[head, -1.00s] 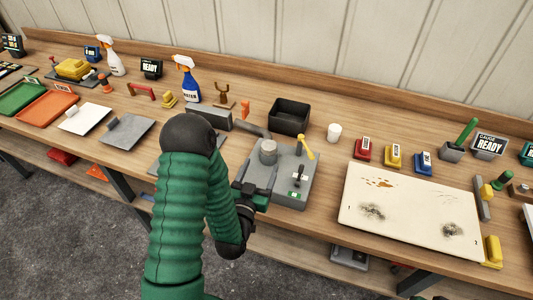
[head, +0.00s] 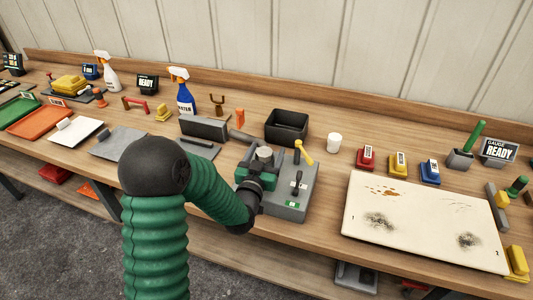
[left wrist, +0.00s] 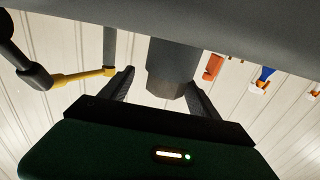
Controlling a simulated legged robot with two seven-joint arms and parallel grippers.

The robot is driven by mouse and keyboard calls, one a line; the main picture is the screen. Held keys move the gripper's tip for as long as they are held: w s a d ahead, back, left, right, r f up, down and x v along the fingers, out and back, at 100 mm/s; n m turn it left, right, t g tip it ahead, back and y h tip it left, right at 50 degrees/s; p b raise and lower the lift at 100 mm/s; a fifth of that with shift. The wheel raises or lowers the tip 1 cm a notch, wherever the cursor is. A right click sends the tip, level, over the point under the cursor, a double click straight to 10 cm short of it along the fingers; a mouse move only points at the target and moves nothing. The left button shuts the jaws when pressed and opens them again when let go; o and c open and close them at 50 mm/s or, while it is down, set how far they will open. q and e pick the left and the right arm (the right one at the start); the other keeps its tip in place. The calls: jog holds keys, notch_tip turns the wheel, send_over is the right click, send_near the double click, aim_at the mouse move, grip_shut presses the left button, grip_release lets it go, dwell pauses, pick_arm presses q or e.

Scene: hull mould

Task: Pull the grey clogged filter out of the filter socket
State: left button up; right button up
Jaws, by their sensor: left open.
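The grey filter (head: 264,152) stands upright in the filter socket, a grey block (head: 297,200) near the table's front edge. My left gripper (head: 258,170) is at the filter, on the socket's left part, and hides the filter's lower part. In the left wrist view, a grey cylinder, the filter (left wrist: 172,68), shows between the two open dark fingers (left wrist: 160,82). I cannot tell whether either finger touches it. A yellow-ended lever (head: 303,151) rises at the socket's back right; it also shows in the left wrist view (left wrist: 85,77). My right gripper is not in view.
A stained cream panel (head: 420,222) lies to the right. A grey block (head: 203,128) and spray bottle (head: 182,95) stand behind left.

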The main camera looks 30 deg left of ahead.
aim_at(264, 151)
pick_arm(q)
jog(key=shift+a+f, duration=0.1)
jog(key=shift+a, duration=0.15)
jog(key=shift+c, duration=0.8)
jog(key=shift+a+f, duration=0.1)
jog(key=shift+a, duration=0.2)
jog(key=c, duration=0.5)
jog(key=shift+d, duration=0.25)
jog(key=c, duration=0.7)
jog(key=o, duration=0.7)
jog(key=shift+a, duration=0.1)
grip_shut()
jog(key=shift+r+p, duration=2.1)
jog(key=shift+r, duration=0.8)
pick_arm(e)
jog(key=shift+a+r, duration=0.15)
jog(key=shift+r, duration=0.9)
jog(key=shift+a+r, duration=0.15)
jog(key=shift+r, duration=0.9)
pick_arm(q)
notch_tip(264, 151, up, 2)
jog(key=shift+r+p, duration=0.1)
jog(key=shift+p, duration=0.65)
jog(key=shift+r, duration=0.4)
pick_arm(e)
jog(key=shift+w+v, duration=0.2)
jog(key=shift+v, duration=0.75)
